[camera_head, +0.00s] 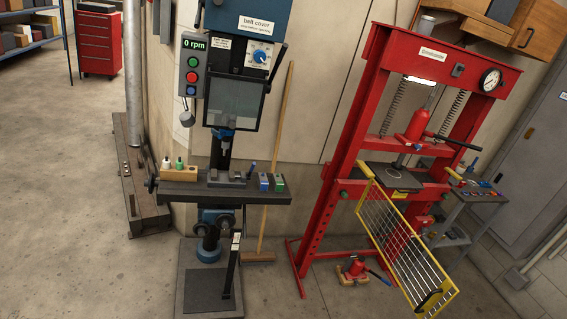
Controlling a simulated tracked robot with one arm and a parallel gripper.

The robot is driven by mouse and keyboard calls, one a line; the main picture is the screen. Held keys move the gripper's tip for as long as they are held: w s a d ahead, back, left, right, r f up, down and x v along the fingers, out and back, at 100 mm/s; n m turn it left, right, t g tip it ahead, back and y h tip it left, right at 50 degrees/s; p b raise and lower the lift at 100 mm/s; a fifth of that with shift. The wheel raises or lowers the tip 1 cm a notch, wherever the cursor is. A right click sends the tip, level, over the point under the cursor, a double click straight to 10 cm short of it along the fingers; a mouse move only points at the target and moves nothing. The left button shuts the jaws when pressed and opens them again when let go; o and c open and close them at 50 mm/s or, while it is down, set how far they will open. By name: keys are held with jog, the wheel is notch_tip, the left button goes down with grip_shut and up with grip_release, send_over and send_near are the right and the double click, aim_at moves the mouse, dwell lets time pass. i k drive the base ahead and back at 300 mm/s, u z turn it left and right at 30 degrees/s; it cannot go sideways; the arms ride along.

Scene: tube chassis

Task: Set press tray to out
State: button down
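A red hydraulic press (374,72) stands right of centre, with a round gauge on its top beam and a red jack (415,125) between two springs. Below the jack, a dark flat plate (388,176) lies on the press bed, which looks to be the press tray. I cannot tell how far in or out it sits. A yellow mesh guard (402,248) hangs tilted from the bed's front, reaching down and to the right, and covers part of the lower frame. It has a dark handle at its lower end. My gripper does not show in this view.
A drill press (235,110) with a 0 rpm display and a grey work table stands left of the press. A small red jack (354,268) lies on the floor by the press foot. A grey side cart (470,205) stands at right. The floor at left is open.

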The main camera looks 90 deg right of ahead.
aim_at(391, 178)
jog(key=z, duration=0.95)
jog(key=i, duration=0.1)
jog(key=z, duration=2.3)
jog(key=i, duration=0.5)
jog(key=u, duration=0.1)
jog(key=k, duration=0.9)
jog(key=z, duration=0.2)
jog(key=i, duration=0.9)
jog(key=u, duration=0.1)
